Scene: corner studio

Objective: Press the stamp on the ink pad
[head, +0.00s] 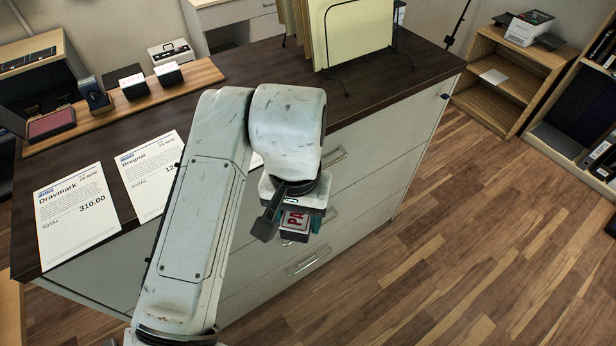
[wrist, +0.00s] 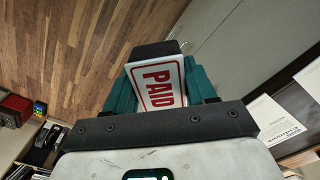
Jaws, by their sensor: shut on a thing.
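My gripper (head: 299,224) is shut on a stamp (head: 293,221) with a white top and red "PAID" lettering. It holds the stamp in front of the cabinet's drawers, off the dark desktop. In the wrist view the stamp (wrist: 160,86) sits between the teal fingers of my gripper (wrist: 163,78), with wooden floor behind. A pad with a dark red surface (head: 50,124), which looks like the ink pad, lies at the left end of a wooden board (head: 190,78) on the desktop. My gripper is well to the right of it and apart from it. The stamp's underside is hidden.
Two papers, Dravmark (head: 75,215) and Bregnal (head: 150,172), lie on the desktop (head: 105,150). Two black blocks with white tops (head: 133,88) and a dark upright box (head: 93,94) stand on the board. A wire file rack (head: 345,50) stands at the back. Floor to the right is clear.

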